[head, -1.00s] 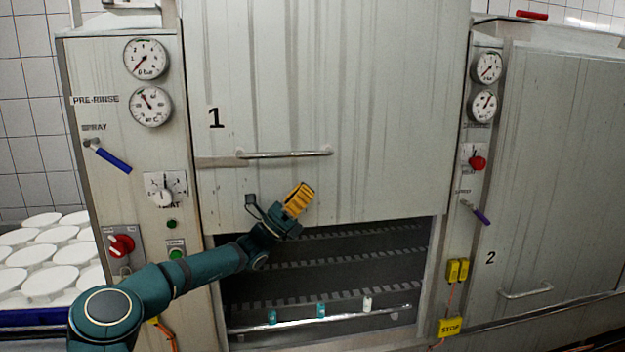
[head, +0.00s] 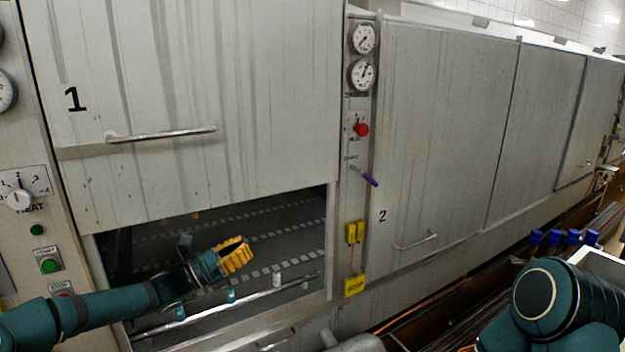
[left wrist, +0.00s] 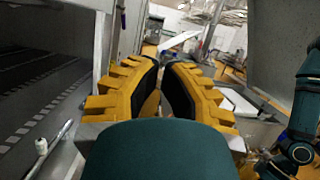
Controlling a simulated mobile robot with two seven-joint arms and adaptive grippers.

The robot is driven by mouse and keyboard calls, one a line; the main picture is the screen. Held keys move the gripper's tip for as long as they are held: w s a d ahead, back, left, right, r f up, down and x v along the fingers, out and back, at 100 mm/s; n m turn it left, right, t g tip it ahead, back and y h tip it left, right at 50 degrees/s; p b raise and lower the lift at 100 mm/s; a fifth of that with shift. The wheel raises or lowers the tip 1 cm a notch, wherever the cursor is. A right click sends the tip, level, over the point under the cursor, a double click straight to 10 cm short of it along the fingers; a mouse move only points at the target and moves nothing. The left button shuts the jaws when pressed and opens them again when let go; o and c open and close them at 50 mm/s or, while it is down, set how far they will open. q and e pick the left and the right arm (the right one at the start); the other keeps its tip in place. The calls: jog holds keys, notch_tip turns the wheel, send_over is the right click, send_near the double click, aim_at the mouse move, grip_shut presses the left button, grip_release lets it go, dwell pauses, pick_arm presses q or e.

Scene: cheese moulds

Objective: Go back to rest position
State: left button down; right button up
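My left gripper (head: 236,256), with yellow ribbed fingers, is in front of the dark opening below door 1 (head: 180,110). In the left wrist view its fingers (left wrist: 162,68) stand slightly apart with background showing between them, and nothing is held. My left arm reaches in from the lower left. My right arm (head: 560,305) is folded at the lower right of the head view; its gripper is out of view.
Door 1 is raised, with a handle (head: 160,134) low on it. A metal bar (head: 250,299) crosses the opening near small teal and white pieces (head: 277,280). Door 2 (head: 440,140) is closed. A yellow stop box (head: 354,285) and blue-topped items (head: 570,238) are to the right.

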pick_arm(q)
jog(key=s+d+f+m+g+y+b, duration=0.1)
jog(key=s+d+f+m+g+y, duration=0.3)
jog(key=f, duration=0.6)
jog(key=s+d+f+m+g+y+b, duration=0.1)
jog(key=s+d+f+m+g, duration=0.2)
jog(key=s+f, duration=0.5)
jog(key=s+d+f+m+g+y+b, duration=0.15)
jog(key=s+d+f+m+y, duration=0.35)
jog(key=f, duration=0.6)
jog(key=s+a+f+m+y+b, duration=0.1)
jog(key=s+a+f+m+y, duration=0.1)
jog(key=s+f+m, duration=0.3)
jog(key=s+a+f+m+y, duration=0.2)
jog(key=s+f+m, duration=0.4)
jog(key=s, duration=0.4)
jog(key=shift+s+a+f+m+y+b, duration=0.3)
jog(key=shift+s+a+f+b, duration=0.1)
jog(key=shift+a+f, duration=0.15)
